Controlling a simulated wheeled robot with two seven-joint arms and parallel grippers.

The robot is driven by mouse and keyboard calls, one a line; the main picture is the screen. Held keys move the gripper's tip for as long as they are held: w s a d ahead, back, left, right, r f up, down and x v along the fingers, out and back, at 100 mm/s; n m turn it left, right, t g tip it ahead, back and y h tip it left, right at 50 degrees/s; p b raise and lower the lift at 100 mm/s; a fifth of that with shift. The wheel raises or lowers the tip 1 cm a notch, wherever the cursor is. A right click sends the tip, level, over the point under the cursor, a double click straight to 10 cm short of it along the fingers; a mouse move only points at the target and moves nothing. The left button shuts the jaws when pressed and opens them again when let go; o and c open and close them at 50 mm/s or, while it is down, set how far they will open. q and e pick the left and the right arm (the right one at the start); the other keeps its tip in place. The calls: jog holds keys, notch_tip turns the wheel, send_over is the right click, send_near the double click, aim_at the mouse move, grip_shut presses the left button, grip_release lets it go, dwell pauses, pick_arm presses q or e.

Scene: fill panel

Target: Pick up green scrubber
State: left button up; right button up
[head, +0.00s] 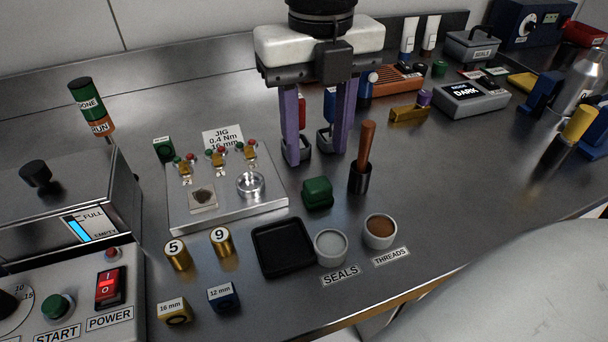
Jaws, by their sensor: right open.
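The green scrubber is most likely the small dark green block (317,193) on the steel bench, right of the jig plate and behind the black tray. My right gripper (312,150) comes down from the top of the head view with its two purple fingers spread apart. It is open, with nothing visible between the fingertips. The tips show above and behind the green block in the picture, apart from it. My left gripper is not in view.
A wooden-handled tool in a black holder (360,178) stands close right of the block. The jig plate (228,212) is left, and the black tray (283,247) is in front. Grey cups, SEALS (331,247) and THREADS (380,231), stand nearer. Bench space at right centre is clear.

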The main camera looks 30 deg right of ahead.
aim_at(318, 183)
jog(key=f, duration=0.2)
jog(key=shift+s+f, duration=0.25)
jog(key=shift+f, duration=0.15)
jog(key=shift+w+d+f, duration=0.1)
jog(key=shift+f, duration=1.4)
jog(key=shift+w+d+f, duration=0.1)
jog(key=shift+f, duration=1.35)
jog(key=c, duration=0.8)
